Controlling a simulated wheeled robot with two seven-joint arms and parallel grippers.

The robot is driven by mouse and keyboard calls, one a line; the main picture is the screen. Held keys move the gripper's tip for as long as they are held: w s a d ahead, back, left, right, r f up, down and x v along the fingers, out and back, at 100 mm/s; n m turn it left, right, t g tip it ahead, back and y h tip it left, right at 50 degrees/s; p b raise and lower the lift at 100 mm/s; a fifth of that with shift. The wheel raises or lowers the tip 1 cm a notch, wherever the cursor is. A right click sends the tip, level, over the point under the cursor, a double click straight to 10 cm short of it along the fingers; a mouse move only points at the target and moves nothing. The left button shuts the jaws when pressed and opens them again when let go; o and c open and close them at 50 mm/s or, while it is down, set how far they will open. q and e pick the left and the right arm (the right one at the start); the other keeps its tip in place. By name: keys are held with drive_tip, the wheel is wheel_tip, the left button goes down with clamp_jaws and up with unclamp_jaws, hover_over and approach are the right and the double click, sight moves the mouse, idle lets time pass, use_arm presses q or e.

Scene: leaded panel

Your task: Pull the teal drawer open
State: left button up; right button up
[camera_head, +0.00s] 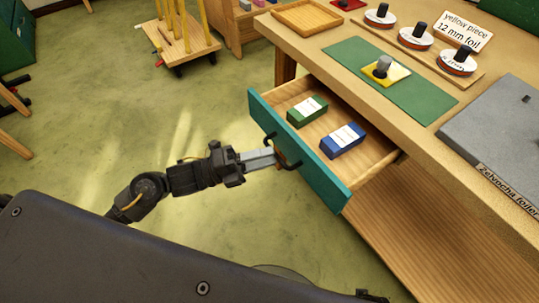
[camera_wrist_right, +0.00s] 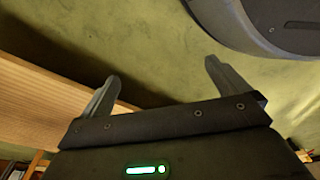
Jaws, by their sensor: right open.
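The teal drawer (camera_head: 314,166) is pulled out of the wooden bench in the head view, with its inside showing. A green box (camera_head: 307,112) and a blue box (camera_head: 342,141) with white labels lie in it. The dark handle (camera_head: 289,164) is on its teal front. My left gripper (camera_head: 274,158) is at the handle, its fingers close together around the bar, which they partly hide.
The bench top (camera_head: 318,56) holds a green mat (camera_head: 420,92) with a yellow piece (camera_head: 386,74), several labelled spools, an empty wooden tray (camera_head: 305,17) and a grey board (camera_head: 500,130). A wooden cart (camera_head: 182,45) stands at the back. Floor left of the drawer is clear.

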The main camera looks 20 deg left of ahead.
use_arm(q)
drive_tip(key=b+v, duration=0.1)
drive_tip(key=v, duration=0.8)
use_arm(e)
drive_tip(key=shift+w+a+r, duration=0.3)
drive_tip(key=shift+w+r, duration=0.15)
drive_tip(key=shift+r, duration=0.3)
drive_tip(key=shift+w+a+r, duration=0.25)
drive_tip(key=shift+w+r, duration=0.25)
drive_tip(key=shift+r, duration=0.25)
drive_tip(key=shift+w+a+r, duration=0.3)
drive_tip(key=shift+w+r, duration=0.15)
drive_tip(key=shift+r, duration=0.3)
use_arm(q)
drive_tip(key=shift+a, duration=0.2)
